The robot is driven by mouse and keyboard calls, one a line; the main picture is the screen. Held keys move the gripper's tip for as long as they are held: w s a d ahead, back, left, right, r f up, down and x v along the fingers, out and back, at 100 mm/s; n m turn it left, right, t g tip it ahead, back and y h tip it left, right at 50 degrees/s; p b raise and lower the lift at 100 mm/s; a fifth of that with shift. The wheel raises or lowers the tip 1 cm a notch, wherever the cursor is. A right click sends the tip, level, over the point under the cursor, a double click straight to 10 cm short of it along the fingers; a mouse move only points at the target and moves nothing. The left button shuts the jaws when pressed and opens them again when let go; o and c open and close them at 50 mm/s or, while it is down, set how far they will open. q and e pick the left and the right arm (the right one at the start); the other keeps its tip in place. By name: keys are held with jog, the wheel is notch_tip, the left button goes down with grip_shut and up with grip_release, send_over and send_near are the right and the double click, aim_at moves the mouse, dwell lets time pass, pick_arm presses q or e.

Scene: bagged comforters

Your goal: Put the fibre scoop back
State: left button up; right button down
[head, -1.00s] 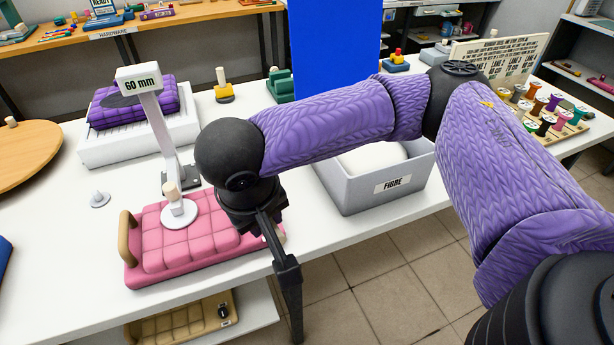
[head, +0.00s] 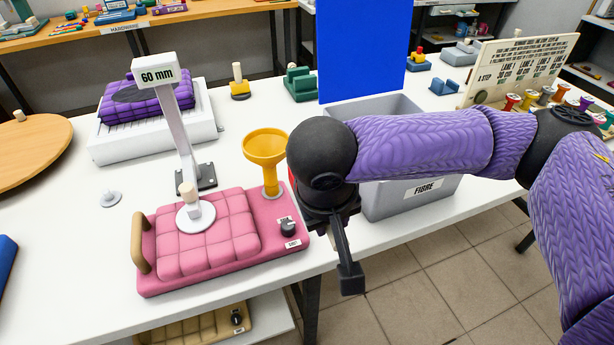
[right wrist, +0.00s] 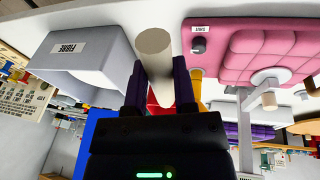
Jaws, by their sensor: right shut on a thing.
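My right gripper (right wrist: 158,85) is shut on a pale cylindrical handle (right wrist: 154,50), which I take to be the fibre scoop's. A little red shows behind the fingers in the right wrist view; the rest of the scoop is hidden. In the head view my right gripper (head: 348,270) points down at the table's front edge, between the pink quilted pad and the grey FIBRE bin (head: 385,205). The bin also shows in the right wrist view (right wrist: 75,50), with white filling inside. My left gripper is out of view.
The pink pad (head: 210,240) with its dial (head: 288,228) lies left of my gripper. A yellow funnel (head: 266,150) stands at its back right corner, close to my wrist. A blue panel (head: 360,50) rises behind the bin. A 60 mm gauge post (head: 178,125) stands further left.

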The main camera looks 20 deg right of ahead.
jog(key=shift+a+r, duration=0.1)
jog(key=shift+a, duration=0.15)
jog(key=shift+d, duration=0.15)
